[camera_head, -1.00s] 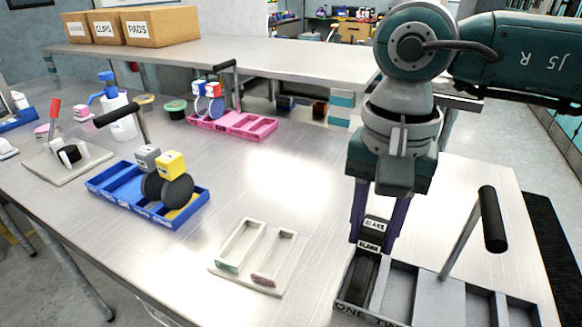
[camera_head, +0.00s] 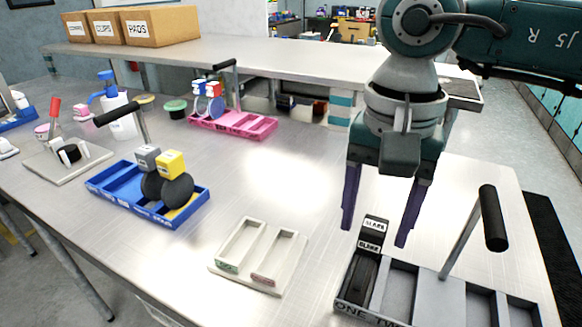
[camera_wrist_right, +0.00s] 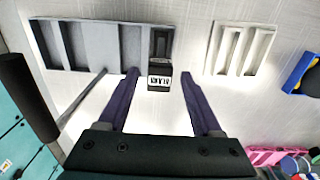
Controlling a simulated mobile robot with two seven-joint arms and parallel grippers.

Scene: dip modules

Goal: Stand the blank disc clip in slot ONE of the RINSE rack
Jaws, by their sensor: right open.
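The black blank disc clip (camera_head: 371,246), with white BLANK labels, stands in the leftmost slot of the grey rack (camera_head: 436,290), at the front marking ONE. It appears upright, its block above the slot. My right gripper (camera_head: 374,234) is open above and behind the clip, a finger on either side, neither seen touching it. In the right wrist view, the clip (camera_wrist_right: 160,76) sits at the rack's end (camera_wrist_right: 100,46) between the open fingertips (camera_wrist_right: 159,74). The clip's lower part is hidden in the slot. The rack's name is not readable. My left gripper is out of view.
The grey rack's upright black handle (camera_head: 492,218) stands to the gripper's right. A cream two-slot tray (camera_head: 225,268) lies left of the rack. A blue rack (camera_head: 118,190) with grey- and yellow-topped clips and a pink rack (camera_head: 262,127) stand farther left. The table centre is clear.

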